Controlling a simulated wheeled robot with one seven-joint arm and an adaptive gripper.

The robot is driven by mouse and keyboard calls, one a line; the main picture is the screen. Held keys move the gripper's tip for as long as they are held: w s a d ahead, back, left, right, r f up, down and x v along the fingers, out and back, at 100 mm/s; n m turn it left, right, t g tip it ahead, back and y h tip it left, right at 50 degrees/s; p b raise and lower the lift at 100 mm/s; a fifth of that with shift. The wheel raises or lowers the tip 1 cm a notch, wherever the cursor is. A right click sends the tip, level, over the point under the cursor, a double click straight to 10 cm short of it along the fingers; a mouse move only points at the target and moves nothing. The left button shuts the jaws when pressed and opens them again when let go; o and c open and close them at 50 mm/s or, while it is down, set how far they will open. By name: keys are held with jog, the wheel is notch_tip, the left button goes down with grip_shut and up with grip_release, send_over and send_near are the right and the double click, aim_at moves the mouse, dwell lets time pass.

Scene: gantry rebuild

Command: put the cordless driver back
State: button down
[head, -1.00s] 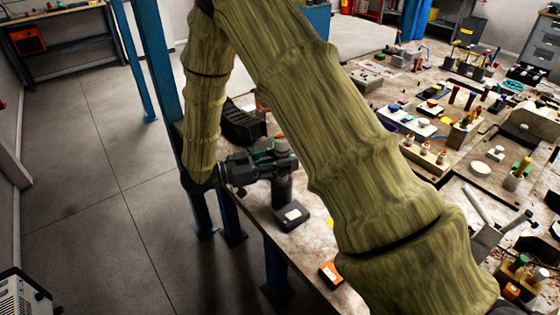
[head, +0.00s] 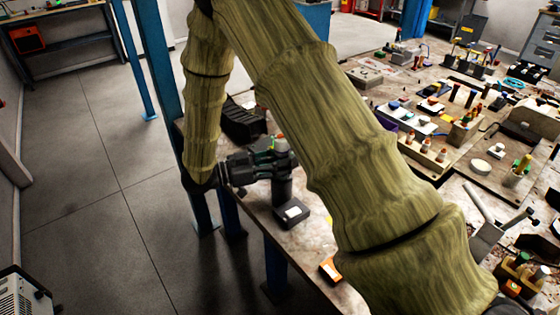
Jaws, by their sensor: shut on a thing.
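The cordless driver (head: 282,185) is upright at the left edge of the workbench, with a dark handle and a wide dark battery foot (head: 291,213) bearing a pale label. My gripper (head: 268,163) reaches it from the left and is shut on its upper part. The gripper covers much of the driver's head, where bits of green and orange show. I cannot tell whether the foot touches the bench top or hangs just above it.
A black ribbed bin (head: 243,122) stands behind the driver. An orange item (head: 331,271) lies near the bench's front edge. My arm hides the middle of the workbench (head: 318,237). The right side is crowded with small parts, trays and blocks. Open floor (head: 90,200) lies left of the bench.

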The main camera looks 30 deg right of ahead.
jog(key=c, duration=1)
grip_release()
jog(key=shift+o, duration=0.2)
jog(key=v, duration=1.2)
jog(key=shift+w, duration=0.1)
